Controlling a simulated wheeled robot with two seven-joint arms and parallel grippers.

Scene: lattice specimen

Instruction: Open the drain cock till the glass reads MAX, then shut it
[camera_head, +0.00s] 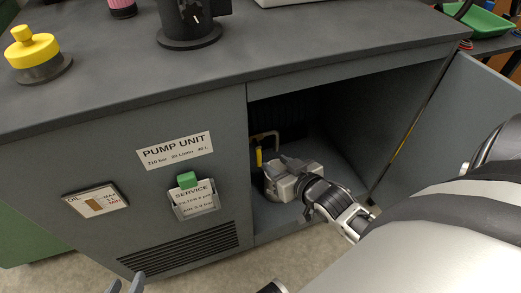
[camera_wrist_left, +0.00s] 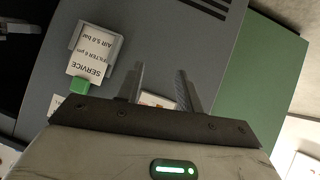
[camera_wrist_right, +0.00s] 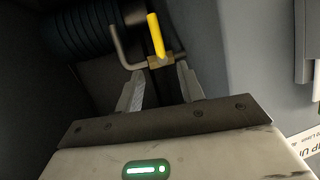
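The drain cock is inside the open cabinet, with a yellow lever (camera_head: 258,156) standing roughly upright beside a bent grey pipe. In the right wrist view the lever (camera_wrist_right: 156,36) rises from a small brass body (camera_wrist_right: 160,63). My right gripper (camera_head: 282,161) reaches into the cabinet; its fingers (camera_wrist_right: 159,80) are apart, just short of the brass body, with nothing visibly held. The oil glass (camera_head: 95,202) is on the cabinet front at left, with a brown column and MAX and MIN marks; its exact level is too small to read. My left gripper (camera_wrist_left: 159,72) is open and empty before the cabinet front.
A SERVICE card holder (camera_head: 195,198) with a green top and a vent grille (camera_head: 180,250) are on the front panel. The cabinet door (camera_head: 465,125) stands open at right. A yellow-capped fitting (camera_head: 34,52) stands on the worktop (camera_head: 130,85). A dark ribbed hose (camera_wrist_right: 82,28) lies behind the cock.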

